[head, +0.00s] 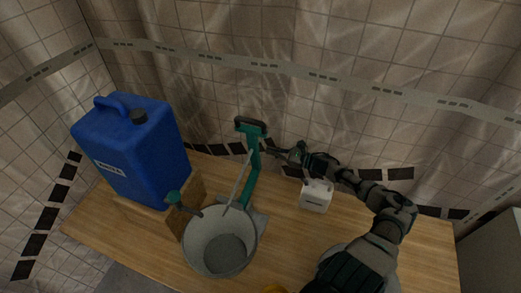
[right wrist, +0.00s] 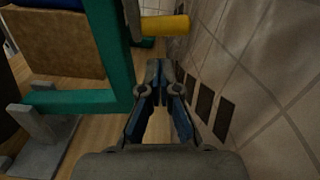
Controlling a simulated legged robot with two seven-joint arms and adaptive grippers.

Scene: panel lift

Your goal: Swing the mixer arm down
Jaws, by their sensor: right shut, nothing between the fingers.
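The teal mixer (head: 251,168) stands behind the bucket, its arm raised with a dark piece on top. A thin grey rod (head: 240,182) slants from it down to the grey bucket (head: 190,246). In the right wrist view the mixer's teal frame (right wrist: 118,60) is at the left, with a yellow cylinder (right wrist: 165,26) sticking out beyond the fingers. My right gripper (head: 270,149) is shut and empty, just right of the raised mixer arm. In its wrist view the gripper (right wrist: 160,66) points toward the yellow cylinder; contact is unclear. My left gripper is out of view.
A small white box (head: 316,198) sits below my right forearm. A tiled wall (head: 330,110) is close behind. A teal-topped item (head: 174,199) is left of the bucket.

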